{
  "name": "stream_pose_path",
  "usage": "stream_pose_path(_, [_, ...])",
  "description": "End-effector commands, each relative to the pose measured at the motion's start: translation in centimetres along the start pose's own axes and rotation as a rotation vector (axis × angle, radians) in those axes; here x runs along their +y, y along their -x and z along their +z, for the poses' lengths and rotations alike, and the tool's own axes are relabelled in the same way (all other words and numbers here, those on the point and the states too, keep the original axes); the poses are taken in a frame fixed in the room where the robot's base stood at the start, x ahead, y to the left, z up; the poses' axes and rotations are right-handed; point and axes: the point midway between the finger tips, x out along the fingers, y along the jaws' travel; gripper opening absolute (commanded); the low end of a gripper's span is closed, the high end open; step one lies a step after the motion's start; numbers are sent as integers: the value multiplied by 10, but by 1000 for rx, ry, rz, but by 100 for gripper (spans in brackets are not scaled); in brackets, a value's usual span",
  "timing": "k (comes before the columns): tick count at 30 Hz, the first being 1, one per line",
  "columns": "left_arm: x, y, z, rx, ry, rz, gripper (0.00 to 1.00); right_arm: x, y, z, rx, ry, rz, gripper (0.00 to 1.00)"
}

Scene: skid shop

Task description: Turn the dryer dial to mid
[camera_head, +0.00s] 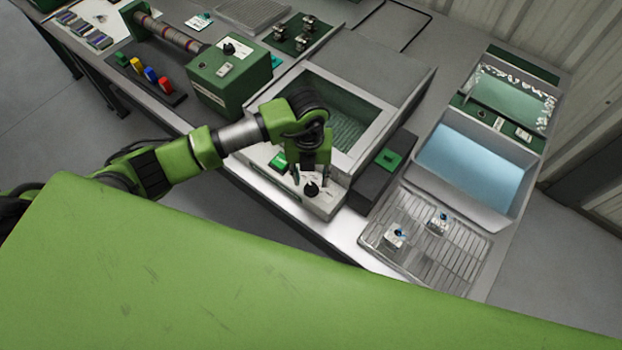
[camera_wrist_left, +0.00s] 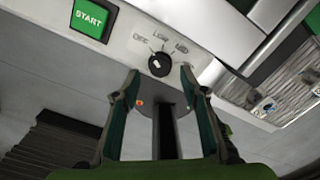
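The dryer (camera_head: 335,202) stands at the front edge of the bench, its open top showing a green slatted inside. Its black dial (camera_head: 311,189) is on the front panel; in the wrist view the dial (camera_wrist_left: 159,65) sits below the marks OFF, LOW and one that looks like MID or MED. A pale mark shows on the dial's left side; I cannot tell exactly which label it points at. My left gripper (camera_head: 318,178) is at the panel. In the wrist view its fingers (camera_wrist_left: 160,74) are apart, with the dial between or just beyond the tips. Contact is not clear. My right gripper is not in view.
A green START button (camera_wrist_left: 92,18) is left of the dial. A dark block with a green top patch (camera_head: 388,158) stands right of the dryer, then a wire rack (camera_head: 430,262) and a blue-filled basin (camera_head: 520,205). A green machine (camera_head: 228,85) stands left.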

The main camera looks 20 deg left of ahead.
Motion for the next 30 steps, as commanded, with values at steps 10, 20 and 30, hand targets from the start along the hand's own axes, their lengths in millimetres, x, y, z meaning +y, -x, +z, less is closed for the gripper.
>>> stream_pose_path(10, [0,-33,0,0,0,0,40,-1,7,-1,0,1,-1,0])
stream_pose_path(20, [0,-34,0,-1,0,-1,22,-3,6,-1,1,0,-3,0])
stream_pose_path(30, [0,-34,0,0,-8,-1,2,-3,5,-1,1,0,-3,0])
